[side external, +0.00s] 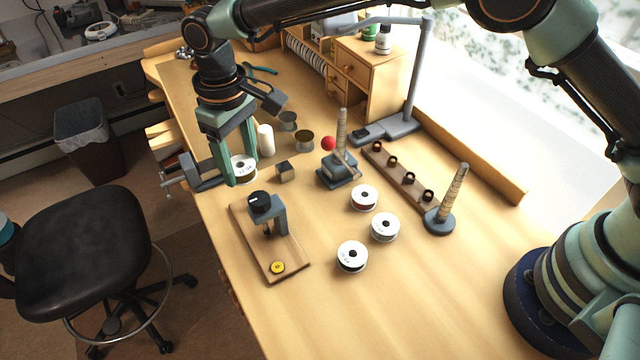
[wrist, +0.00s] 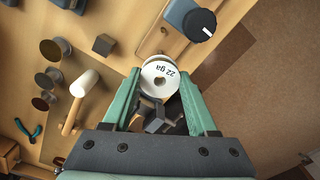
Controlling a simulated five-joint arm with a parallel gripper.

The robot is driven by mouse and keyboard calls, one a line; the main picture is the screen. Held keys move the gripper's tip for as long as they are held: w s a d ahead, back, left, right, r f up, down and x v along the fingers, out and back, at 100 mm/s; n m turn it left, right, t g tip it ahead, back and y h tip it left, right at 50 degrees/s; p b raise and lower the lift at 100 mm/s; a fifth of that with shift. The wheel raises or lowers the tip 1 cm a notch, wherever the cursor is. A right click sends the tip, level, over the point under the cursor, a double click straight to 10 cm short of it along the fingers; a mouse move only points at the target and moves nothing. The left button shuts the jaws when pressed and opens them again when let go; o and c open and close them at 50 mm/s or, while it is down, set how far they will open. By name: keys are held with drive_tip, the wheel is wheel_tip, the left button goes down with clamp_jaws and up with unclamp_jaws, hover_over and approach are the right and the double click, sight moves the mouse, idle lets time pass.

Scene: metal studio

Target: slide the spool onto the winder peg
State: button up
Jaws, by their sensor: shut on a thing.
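My gripper (side external: 244,177) is at the left edge of the bench, shut on a white-faced spool (side external: 242,164). In the wrist view the spool (wrist: 158,70) sits between the fingertips, its "22 ga" label and centre hole facing the camera. It appears held above the bench; the exact height is unclear. No spool is visible on the peg.
A black-knobbed device (side external: 262,204) on a wooden board is in front of my gripper. Several white spools (side external: 352,257) and a tapered post (side external: 452,196) are to the right. Front right bench is clear.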

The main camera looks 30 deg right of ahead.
drive_tip(key=shift+f, duration=2.35)
drive_tip(key=shift+f, duration=2.05)
drive_tip(key=o, duration=1.4)
drive_tip(key=shift+o, duration=0.2)
wheel_tip(320, 180, up, 12)
drive_tip(key=shift+d+r, duration=0.1)
drive_tip(key=shift+r, duration=0.05)
